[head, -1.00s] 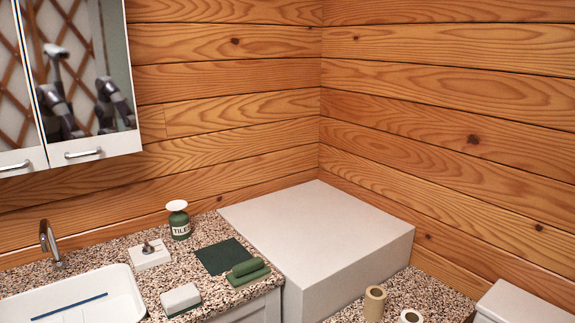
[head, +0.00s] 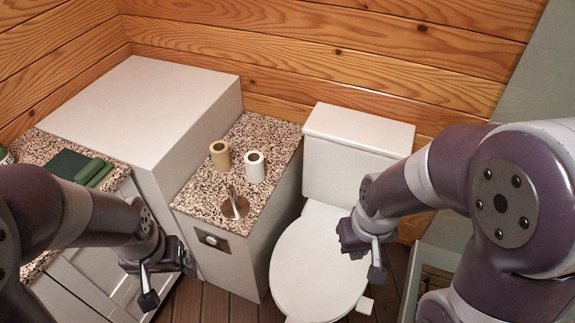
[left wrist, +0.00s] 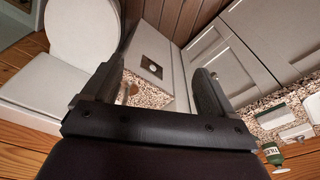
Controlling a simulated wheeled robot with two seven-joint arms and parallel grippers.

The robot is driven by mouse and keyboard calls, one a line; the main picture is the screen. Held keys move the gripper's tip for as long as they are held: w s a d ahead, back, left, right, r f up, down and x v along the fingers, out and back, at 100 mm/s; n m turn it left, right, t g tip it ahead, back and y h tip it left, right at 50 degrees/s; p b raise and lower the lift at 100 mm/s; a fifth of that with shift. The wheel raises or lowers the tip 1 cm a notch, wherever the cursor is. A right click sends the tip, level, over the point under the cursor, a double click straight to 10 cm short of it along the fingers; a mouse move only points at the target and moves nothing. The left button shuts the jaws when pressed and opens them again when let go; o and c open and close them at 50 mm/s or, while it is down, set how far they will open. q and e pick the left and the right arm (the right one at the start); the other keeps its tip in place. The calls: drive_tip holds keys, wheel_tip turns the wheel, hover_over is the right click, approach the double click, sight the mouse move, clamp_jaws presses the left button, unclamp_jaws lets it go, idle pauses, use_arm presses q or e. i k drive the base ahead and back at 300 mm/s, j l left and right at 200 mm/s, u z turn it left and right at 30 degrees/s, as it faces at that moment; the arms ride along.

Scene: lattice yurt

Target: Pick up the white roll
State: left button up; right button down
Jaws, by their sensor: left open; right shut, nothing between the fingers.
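The white roll (head: 255,167) stands upright on a speckled ledge (head: 262,134) between the big white box and the toilet in the head view. A tan roll (head: 220,155) stands close to its left. My left gripper (head: 170,268) is open and empty, in front of the cabinet, lower left of the rolls and well apart from them. In the left wrist view its two fingers (left wrist: 155,88) are spread, with the speckled ledge beyond them; I cannot make out the rolls there. My right gripper (head: 368,248) is shut and empty, over the right side of the toilet.
A metal fitting (head: 234,203) stands on the ledge in front of the rolls. The toilet (head: 318,260) is right of the ledge and the large white box (head: 150,105) is left of it.

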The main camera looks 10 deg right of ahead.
sight(254, 160)
drive_tip(key=i+j+z, duration=0.25)
drive_tip(key=j, duration=0.4)
drive_tip(key=i+j+z, duration=0.25)
drive_tip(key=i+j, duration=0.15)
drive_tip(key=j, duration=0.3)
drive_tip(key=i+j+z, duration=0.15)
drive_tip(key=j, duration=0.2)
drive_tip(key=z, duration=1.4)
